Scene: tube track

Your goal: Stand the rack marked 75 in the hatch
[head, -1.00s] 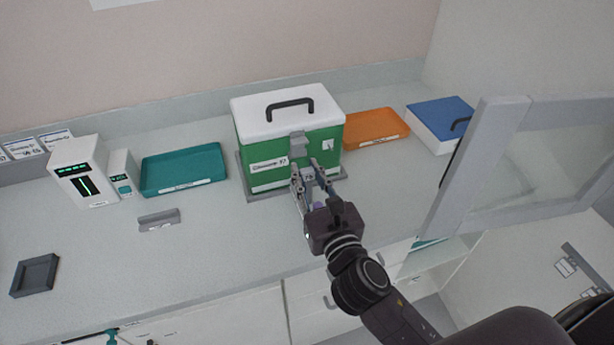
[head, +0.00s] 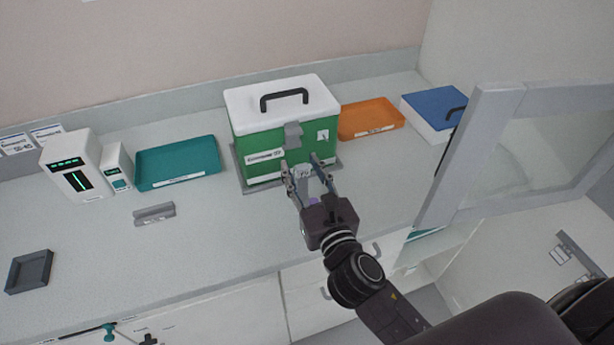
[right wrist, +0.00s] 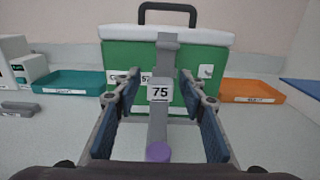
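The grey rack marked 75 (right wrist: 160,91) is between the fingers of my right gripper, in front of the green box, with a purple cap (right wrist: 158,152) at its near end. In the head view its label (head: 303,172) shows small between the fingertips. My right gripper (head: 302,166) is open, with a gap on each side of the rack in the right wrist view (right wrist: 158,90). Whether the rack rests on the counter I cannot tell. A grey-framed glass panel (head: 530,150), perhaps the hatch's door, stands at right; the hatch opening is not clear. My left gripper is out of view.
The green box (head: 283,135) with white lid stands behind the rack. A teal tray (head: 178,160), orange tray (head: 370,118) and blue-lidded box (head: 438,110) line the back. A small grey holder (head: 154,214) and dark square tray (head: 29,271) lie left. The front-middle counter is clear.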

